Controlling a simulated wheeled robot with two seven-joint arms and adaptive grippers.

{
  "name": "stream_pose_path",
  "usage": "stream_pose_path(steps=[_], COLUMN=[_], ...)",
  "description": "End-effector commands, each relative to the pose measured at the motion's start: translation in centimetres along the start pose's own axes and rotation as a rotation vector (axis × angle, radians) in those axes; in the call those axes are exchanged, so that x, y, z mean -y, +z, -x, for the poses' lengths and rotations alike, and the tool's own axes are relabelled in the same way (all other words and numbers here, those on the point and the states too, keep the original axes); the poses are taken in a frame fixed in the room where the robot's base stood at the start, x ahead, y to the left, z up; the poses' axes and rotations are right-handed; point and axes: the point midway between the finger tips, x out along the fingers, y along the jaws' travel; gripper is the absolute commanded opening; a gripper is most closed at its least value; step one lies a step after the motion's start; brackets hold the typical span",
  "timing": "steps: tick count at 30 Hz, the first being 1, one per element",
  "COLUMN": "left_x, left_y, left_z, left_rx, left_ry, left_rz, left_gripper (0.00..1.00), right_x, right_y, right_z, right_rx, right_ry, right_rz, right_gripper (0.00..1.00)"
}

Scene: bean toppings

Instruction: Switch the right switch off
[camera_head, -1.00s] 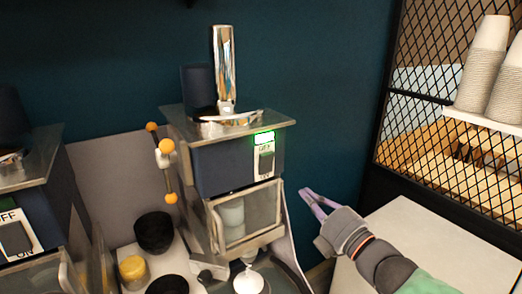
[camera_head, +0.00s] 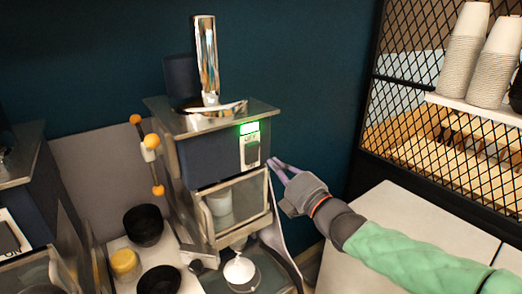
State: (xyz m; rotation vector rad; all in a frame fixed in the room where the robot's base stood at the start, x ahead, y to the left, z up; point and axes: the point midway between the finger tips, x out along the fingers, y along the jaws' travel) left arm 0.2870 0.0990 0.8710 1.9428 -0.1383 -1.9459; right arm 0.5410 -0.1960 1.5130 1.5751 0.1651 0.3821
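The right switch (camera_head: 251,153) is a dark rocker on a white plate on the front of the right machine (camera_head: 208,156). The word OFF shows above the rocker. A green light (camera_head: 249,128) glows just above the plate. My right gripper (camera_head: 273,163) is just right of the switch, its two thin purple fingers pointing left at it. The fingertips come together, with nothing seen between them. A small gap seems to part them from the rocker; contact cannot be told for sure. My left gripper is not in view.
A second machine with its own switch (camera_head: 12,236) is cut off at the left. Black cups (camera_head: 144,226) and a yellow-topped jar (camera_head: 125,264) stand below. A metal mesh (camera_head: 420,110) and stacked paper cups (camera_head: 456,60) are at right, above a pale counter (camera_head: 395,210).

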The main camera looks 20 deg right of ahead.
Motion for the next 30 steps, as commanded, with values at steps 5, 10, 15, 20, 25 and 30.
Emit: stream_pose_path(steps=[5,10,15,20,25,30], left_x=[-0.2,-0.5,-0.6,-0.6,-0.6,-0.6], left_y=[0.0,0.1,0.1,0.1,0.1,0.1], left_z=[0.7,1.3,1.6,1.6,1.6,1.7], left_rx=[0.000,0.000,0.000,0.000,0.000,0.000], left_ry=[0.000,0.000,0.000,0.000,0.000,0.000], left_rz=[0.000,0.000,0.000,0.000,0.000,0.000], left_gripper=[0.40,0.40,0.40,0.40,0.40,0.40], right_x=[0.0,-0.1,0.0,0.0,0.0,-0.1], right_y=[-0.1,-0.1,0.0,0.0,0.0,0.0], right_z=[-3.1,-5.2,-6.4,-6.8,-6.8,-6.9], right_rx=[-0.002,-0.001,0.000,0.000,0.000,0.000], right_ry=[-0.002,-0.002,-0.001,0.000,0.000,-0.007], right_rz=[-0.001,-0.002,0.000,-0.001,0.000,0.000], right_gripper=[0.00,0.00,0.00,0.00,0.00,0.00])
